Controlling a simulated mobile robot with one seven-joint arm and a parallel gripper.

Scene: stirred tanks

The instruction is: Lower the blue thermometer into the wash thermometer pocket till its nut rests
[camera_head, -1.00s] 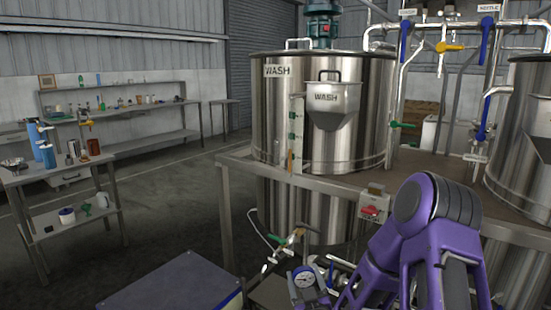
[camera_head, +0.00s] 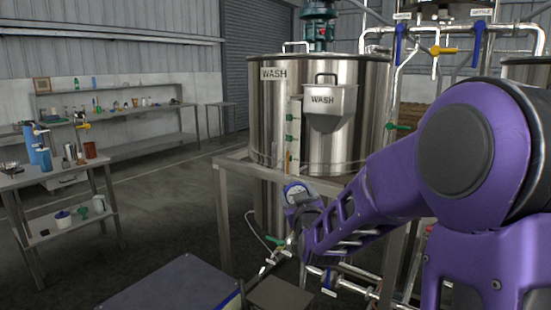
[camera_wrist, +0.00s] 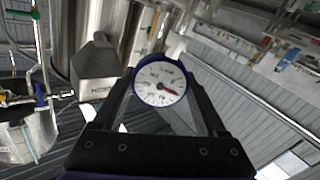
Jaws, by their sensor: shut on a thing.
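The blue thermometer (camera_head: 297,192) has a round white dial with a blue rim. It is held in front of the wash tank (camera_head: 345,80), below the tank's hanging WASH hopper and to its left. In the wrist view the dial (camera_wrist: 160,84) faces the camera, with a red pointer, between the two dark fingers. My gripper (camera_head: 302,205) is shut on the thermometer. Its stem and nut are hidden behind the dial in the wrist view and cannot be made out in the head view. I cannot pick out the wash thermometer pocket.
A steel frame rail (camera_head: 232,163) runs in front of the tank. Pipework with a green-handled valve (camera_head: 276,242) lies below my gripper. A bench (camera_head: 60,178) with bottles stands at the left. The floor between is clear.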

